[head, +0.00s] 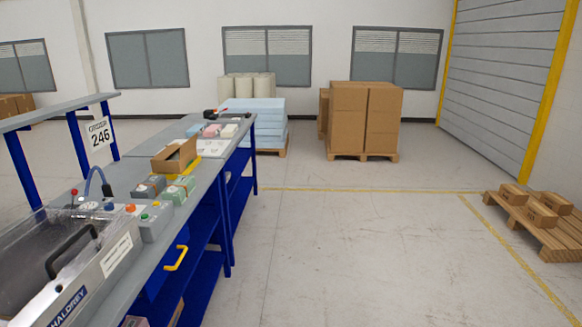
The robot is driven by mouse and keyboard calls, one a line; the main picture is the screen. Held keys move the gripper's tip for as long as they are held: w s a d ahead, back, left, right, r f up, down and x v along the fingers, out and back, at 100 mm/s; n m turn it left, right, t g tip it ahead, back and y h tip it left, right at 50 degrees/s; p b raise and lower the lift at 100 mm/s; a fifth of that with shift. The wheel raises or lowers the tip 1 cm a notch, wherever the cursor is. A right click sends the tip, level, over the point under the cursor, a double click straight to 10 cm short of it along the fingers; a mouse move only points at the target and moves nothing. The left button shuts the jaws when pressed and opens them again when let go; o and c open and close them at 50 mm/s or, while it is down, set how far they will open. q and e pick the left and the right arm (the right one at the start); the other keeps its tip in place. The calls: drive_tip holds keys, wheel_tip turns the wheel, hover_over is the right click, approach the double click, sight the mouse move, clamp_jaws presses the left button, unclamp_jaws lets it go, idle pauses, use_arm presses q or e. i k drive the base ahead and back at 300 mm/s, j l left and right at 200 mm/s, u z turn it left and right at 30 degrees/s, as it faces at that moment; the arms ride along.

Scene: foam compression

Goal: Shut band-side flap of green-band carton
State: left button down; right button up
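A small brown cardboard carton (175,157) stands on the grey-topped workbench on the left, around the middle of its length. Its top looks open, with a flap raised. It is too small in view to make out a green band or tell which flap is on the band side. A yellow strip shows along its lower edge. Neither of my grippers is in view.
Greenish blocks (179,191) and dark grey blocks (149,187) lie near the carton. A machine with a black handle (72,249) and a grey button box (150,222) fill the near bench. Clear floor lies right of the bench. Stacked cartons (365,115) stand behind.

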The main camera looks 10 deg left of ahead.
sight(187, 147)
drive_tip(key=i+u, duration=0.25)
drive_tip(key=i, duration=0.25)
drive_tip(key=i+l+u, duration=0.2)
drive_tip(key=i, duration=0.25)
drive_tip(key=i+l+u, duration=0.25)
drive_tip(key=i, duration=0.2)
drive_tip(key=u, duration=0.4)
